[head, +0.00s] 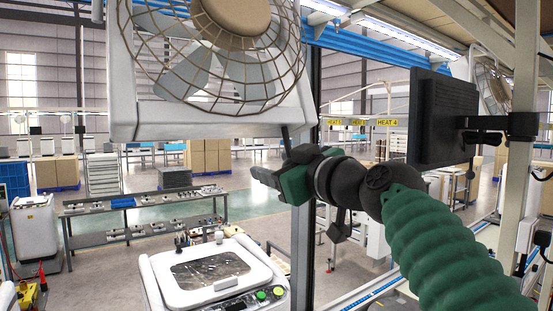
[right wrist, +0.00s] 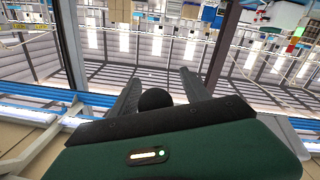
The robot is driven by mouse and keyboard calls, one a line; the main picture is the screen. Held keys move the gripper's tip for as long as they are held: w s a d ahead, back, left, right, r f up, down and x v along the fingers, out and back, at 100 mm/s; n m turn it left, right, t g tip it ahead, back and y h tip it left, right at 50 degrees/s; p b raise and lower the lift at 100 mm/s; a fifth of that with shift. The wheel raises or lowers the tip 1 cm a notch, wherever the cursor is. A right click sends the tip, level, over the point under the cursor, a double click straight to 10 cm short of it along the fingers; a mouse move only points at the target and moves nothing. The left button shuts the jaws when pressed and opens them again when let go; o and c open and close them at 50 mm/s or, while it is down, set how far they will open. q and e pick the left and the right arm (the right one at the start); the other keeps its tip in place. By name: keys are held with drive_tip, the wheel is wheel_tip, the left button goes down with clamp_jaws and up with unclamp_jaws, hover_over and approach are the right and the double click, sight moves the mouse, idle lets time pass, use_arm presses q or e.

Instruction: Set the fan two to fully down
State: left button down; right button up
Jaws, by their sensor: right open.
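A large fan (head: 215,72) with a round wire cage and a tan hub fills the top of the head view, and its top is cut off. It sits in front of a white frame (head: 205,128). No label shows whether it is fan two. A second caged fan (head: 492,90) is partly hidden behind a dark monitor at the right. My right gripper (head: 262,176) is below the large fan's frame, pointing left and apart from it. My left gripper is out of view.
A dark upright post (head: 303,235) stands close beside my right gripper. A dark monitor (head: 443,118) hangs at the right. A white machine (head: 212,275) with a green button stands below. A table with parts (head: 145,215) is farther back. Space left of the gripper looks free.

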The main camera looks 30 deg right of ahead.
drive_tip(key=shift+s+d+r, duration=0.2)
drive_tip(key=shift+s+d, duration=0.15)
drive_tip(key=shift+s, duration=0.4)
drive_tip(key=shift+s+d, duration=0.15)
drive_tip(key=shift+c, duration=2.4)
drive_tip(key=shift+w+a, duration=0.35)
drive_tip(key=shift+a, duration=0.1)
clamp_jaws()
drive_tip(key=shift+d, duration=0.15)
drive_tip(key=shift+r, duration=0.15)
